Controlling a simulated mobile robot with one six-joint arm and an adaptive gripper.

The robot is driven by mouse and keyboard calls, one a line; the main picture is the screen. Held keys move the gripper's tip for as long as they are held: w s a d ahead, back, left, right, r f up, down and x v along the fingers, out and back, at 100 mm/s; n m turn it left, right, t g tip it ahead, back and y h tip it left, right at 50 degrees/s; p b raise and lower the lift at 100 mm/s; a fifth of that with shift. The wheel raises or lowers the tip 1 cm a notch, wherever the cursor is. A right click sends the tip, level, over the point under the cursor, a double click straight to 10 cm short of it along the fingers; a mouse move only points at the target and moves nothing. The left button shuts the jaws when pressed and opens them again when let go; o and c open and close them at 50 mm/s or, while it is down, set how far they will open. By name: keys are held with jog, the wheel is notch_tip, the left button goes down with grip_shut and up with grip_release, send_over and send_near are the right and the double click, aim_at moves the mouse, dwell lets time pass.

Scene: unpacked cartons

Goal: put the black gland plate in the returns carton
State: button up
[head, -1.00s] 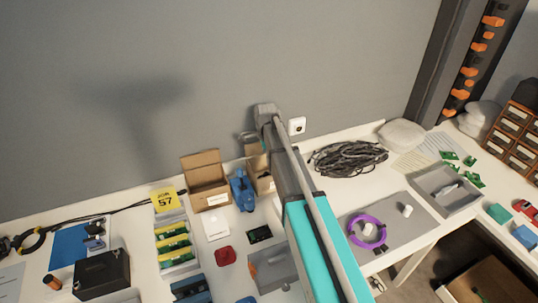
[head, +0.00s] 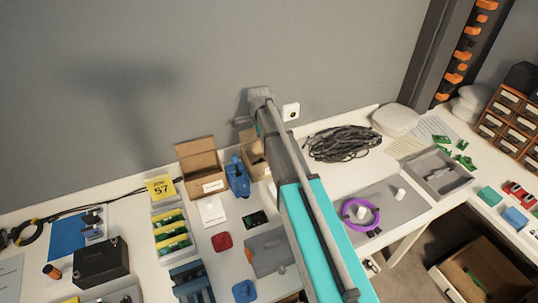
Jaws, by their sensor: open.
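No part can be told for certain as the black gland plate. A small flat black piece with green marks (head: 257,219) lies on the bench left of my arm. An open brown carton with a white label (head: 212,187) stands at the back of the bench, and a second carton (head: 257,168) is partly hidden behind my arm. A larger open carton (head: 455,288) sits low at the right. The writing on them is too small to read, so I cannot tell which is for returns. My arm reaches across the middle; my gripper is not visible.
A blue object (head: 238,178) stands between the two bench cartons. A black box (head: 102,262), a red piece (head: 222,241) and a grey bin (head: 268,250) are left of my arm. Coiled black cable (head: 343,143) and a purple ring (head: 361,213) are right of it.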

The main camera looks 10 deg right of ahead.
jog(key=s+d+n, duration=0.1)
jog(key=s+n, duration=1.6)
jog(key=s, duration=0.8)
jog(key=shift+s, duration=0.1)
jog(key=shift+c, duration=0.2)
